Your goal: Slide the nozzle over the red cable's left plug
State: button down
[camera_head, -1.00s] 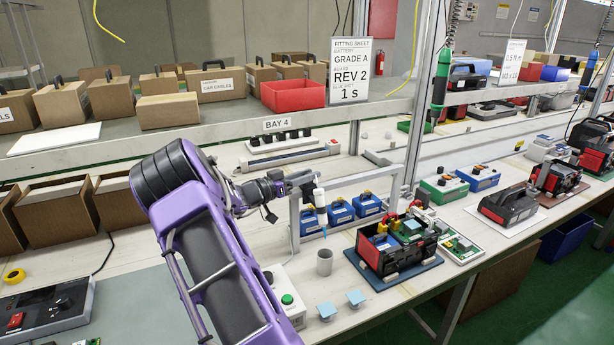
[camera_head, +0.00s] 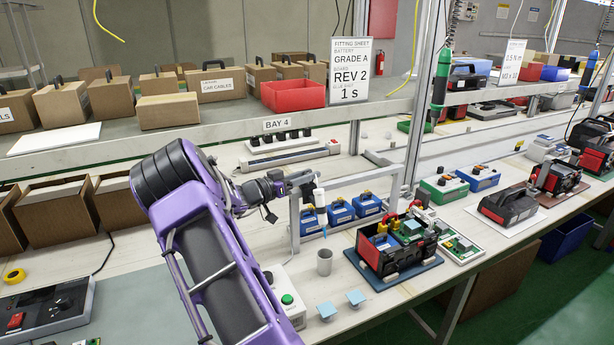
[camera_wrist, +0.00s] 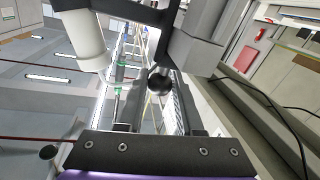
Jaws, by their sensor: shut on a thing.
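My gripper (camera_head: 298,182) is shut on a dark hand tool with a white cylinder (camera_head: 320,198), held above the bench. The tool's narrow blue nozzle (camera_head: 325,231) points down, above and slightly behind a grey cup (camera_head: 324,262). In the wrist view the white cylinder (camera_wrist: 82,42) is at upper left, and the tool's grey body (camera_wrist: 196,48) is beyond my gripper's fingers (camera_wrist: 156,105). An open black and red battery unit (camera_head: 380,262) with red and yellow parts on top sits right of the nozzle, apart from it. The red cable's left plug is too small to tell.
A grey metal frame (camera_head: 294,218) stands beside the tool, with several blue batteries (camera_head: 340,213) behind. Two light-blue pads (camera_head: 356,298) and a box with a green button (camera_head: 288,300) are in front. A shelf (camera_head: 215,130) with cartons runs behind my arm.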

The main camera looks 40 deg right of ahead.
jog(key=s+d, duration=0.2)
jog(key=d, duration=0.4)
jog(key=s+d, duration=0.2)
jog(key=d, duration=0.4)
jog(key=s+d, duration=0.2)
jog(key=d, duration=0.4)
jog(key=shift+d, duration=0.1)
jog(key=shift+w, duration=0.1)
jog(key=c, duration=0.6)
grip_release()
jog(key=shift+o, duration=0.2)
jog(key=w+a, duration=0.2)
jog(key=a, duration=1.5)
jog(key=shift+a, duration=0.2)
